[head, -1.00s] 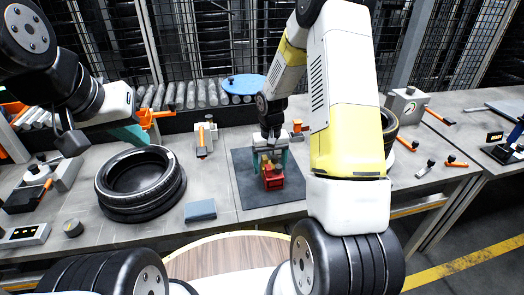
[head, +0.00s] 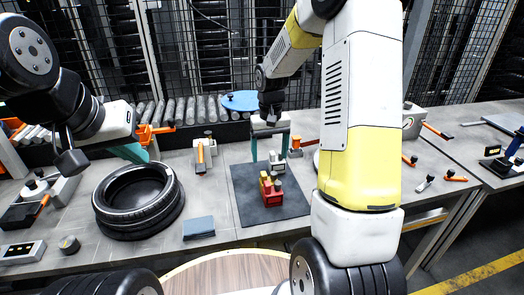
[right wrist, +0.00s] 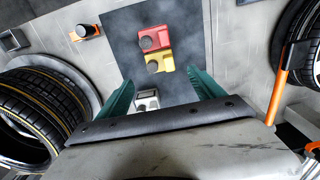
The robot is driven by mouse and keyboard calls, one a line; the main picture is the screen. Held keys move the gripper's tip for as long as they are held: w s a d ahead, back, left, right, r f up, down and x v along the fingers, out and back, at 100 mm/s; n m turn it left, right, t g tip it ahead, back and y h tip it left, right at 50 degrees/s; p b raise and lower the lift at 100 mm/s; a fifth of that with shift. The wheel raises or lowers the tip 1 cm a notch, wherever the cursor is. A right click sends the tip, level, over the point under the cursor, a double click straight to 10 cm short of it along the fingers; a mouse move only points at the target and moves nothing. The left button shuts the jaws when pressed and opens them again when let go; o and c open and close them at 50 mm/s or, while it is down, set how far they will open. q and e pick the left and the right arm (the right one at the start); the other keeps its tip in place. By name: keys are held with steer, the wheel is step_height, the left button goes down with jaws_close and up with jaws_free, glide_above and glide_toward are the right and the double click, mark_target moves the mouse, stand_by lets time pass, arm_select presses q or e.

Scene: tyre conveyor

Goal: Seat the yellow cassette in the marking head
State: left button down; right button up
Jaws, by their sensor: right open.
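The small yellow cassette (head: 264,181) stands on a dark mat (head: 244,208), close against a red block (head: 273,198). The right wrist view shows the yellow cassette (right wrist: 164,62) with a dark round knob, beside the red block (right wrist: 151,39). A grey-white block (head: 278,162) stands farther back on the mat. My right gripper (head: 270,152) is open and empty above the mat's back part, its teal fingers apart; the yellow cassette is clear of them. My left gripper (head: 130,153) hangs over the bench's left side, its jaw opening hidden. I cannot make out which thing is the marking head.
A tyre (head: 138,200) lies left of the mat, with a blue-grey pad (head: 198,228) between. A small device with an orange handle (head: 201,155) stands behind. Rollers and a blue disc (head: 240,101) line the back. My right arm hides the bench right of the mat.

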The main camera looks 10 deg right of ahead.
steer(key=s+a+r+t+y, duration=0.1)
steer(key=s+r+t, duration=0.5)
steer(key=s+r, duration=1.3)
steer(key=s+y, duration=0.1)
steer(key=s, duration=0.2)
steer(key=shift+a+r, duration=0.15)
steer(key=shift+a, duration=0.25)
steer(key=shift+o, duration=0.4)
steer(key=shift+s, duration=0.2)
steer(key=g+h, duration=0.2)
steer(key=g, duration=0.4)
glide_toward(263, 175)
steer(key=f, duration=0.2)
steer(key=d+f, duration=0.1)
steer(key=f, duration=0.1)
steer(key=d+f, duration=0.1)
steer(key=f, duration=0.1)
steer(key=shift+f, duration=0.3)
steer(key=f, duration=0.5)
steer(key=w+f, duration=0.1)
steer(key=f, duration=0.2)
steer(key=shift+d+f, duration=0.15)
steer(key=shift+f, duration=0.15)
